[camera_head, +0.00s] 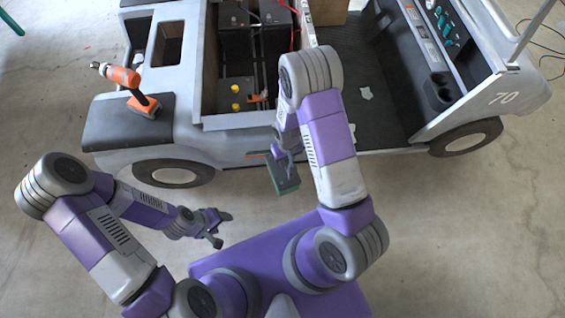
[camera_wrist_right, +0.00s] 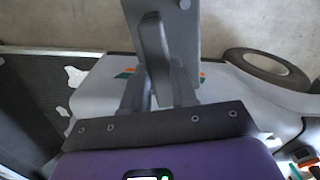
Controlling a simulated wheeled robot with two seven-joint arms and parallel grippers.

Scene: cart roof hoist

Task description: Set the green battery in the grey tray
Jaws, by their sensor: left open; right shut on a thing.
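My right gripper (camera_head: 284,158) is shut on the green battery (camera_head: 284,180), a dark grey block with a green edge. It hangs tilted in front of the cart's side, outside the bay. In the right wrist view the battery (camera_wrist_right: 188,35) shows as a plain grey slab beyond the fingers. My left gripper (camera_head: 221,230) is open and empty above the floor, left of my base. The cart's open bay (camera_head: 206,85) holds dark batteries (camera_head: 236,45) at the back and two yellow caps near the front. I cannot clearly tell the grey tray from the bay's inside.
An orange drill (camera_head: 128,80) stands on the cart's black seat or fender pad (camera_head: 115,125). The bay's front wall (camera_head: 240,119) and side panels form raised edges. A red cable (camera_head: 290,12) runs at the back. Bare floor (camera_head: 450,220) lies clear at the right.

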